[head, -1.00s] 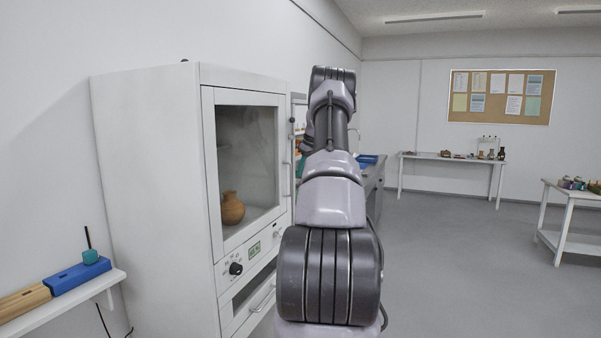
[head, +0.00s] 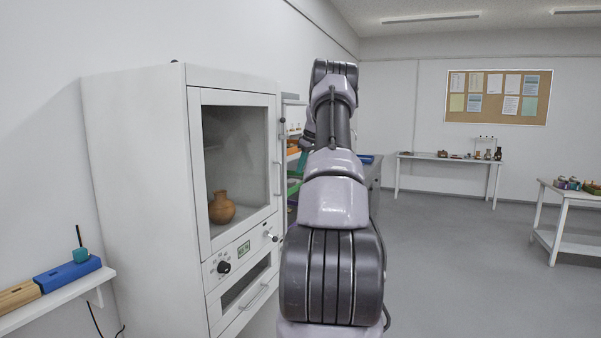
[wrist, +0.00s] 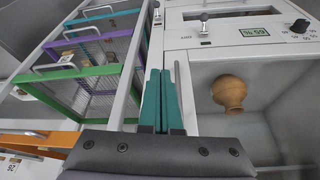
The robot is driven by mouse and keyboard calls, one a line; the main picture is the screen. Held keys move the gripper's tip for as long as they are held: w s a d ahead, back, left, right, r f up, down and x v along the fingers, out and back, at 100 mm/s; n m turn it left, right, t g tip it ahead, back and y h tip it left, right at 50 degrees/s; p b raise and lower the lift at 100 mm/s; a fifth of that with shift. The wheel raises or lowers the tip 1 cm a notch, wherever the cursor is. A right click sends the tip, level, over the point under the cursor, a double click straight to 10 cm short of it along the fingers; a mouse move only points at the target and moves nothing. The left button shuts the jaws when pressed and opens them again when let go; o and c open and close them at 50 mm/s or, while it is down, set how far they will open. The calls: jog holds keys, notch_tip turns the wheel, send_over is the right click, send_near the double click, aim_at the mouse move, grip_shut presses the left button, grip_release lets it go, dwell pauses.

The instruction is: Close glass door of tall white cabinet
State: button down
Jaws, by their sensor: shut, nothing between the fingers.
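The tall white cabinet (head: 135,190) stands at the left in the head view. Its glass door (head: 194,165) looks flush with the front, though a small gap cannot be ruled out. A brown jar (head: 222,208) shows through the glass, and also in the wrist view (wrist: 230,92). The door's upright handle (head: 279,178) is at its right edge. In the wrist view my gripper (wrist: 160,75) has its teal fingers together and empty, beside the handle (wrist: 186,95) and near the door's edge. Whether they touch is unclear. The head view does not show the fingertips clearly.
A rack of coloured wire drawers (wrist: 95,75) stands close beside the cabinet. A wall shelf (head: 60,300) with a blue block (head: 67,274) is at the left. A white table (head: 570,205) stands at the right. Open grey floor (head: 450,270) lies between.

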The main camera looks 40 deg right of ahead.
jog(key=d+v, duration=0.1)
jog(key=v, duration=0.7)
jog(key=s+a+r+m, duration=0.1)
jog(key=a+r, duration=0.3)
jog(key=a, duration=0.3)
jog(key=a+r, duration=0.4)
jog(key=a, duration=0.3)
jog(key=s+a+r+m+t, duration=0.1)
jog(key=s+a+r, duration=0.3)
jog(key=a, duration=0.5)
jog(key=s+a+r+m, duration=0.1)
jog(key=s+a+r, duration=0.1)
jog(key=s+a, duration=0.55)
jog(key=s+a+f+m+t, duration=0.1)
jog(key=s+a+f+m, duration=0.1)
jog(key=s+a, duration=0.6)
jog(key=s+a+f+m+t, duration=0.1)
jog(key=s+a+f, duration=0.4)
jog(key=s, duration=1.1)
jog(key=a+m, duration=0.1)
jog(key=a, duration=0.2)
jog(key=shift+a+f+m+y, duration=0.2)
jog(key=shift+a+m+y, duration=0.1)
jog(key=shift+a+m, duration=0.1)
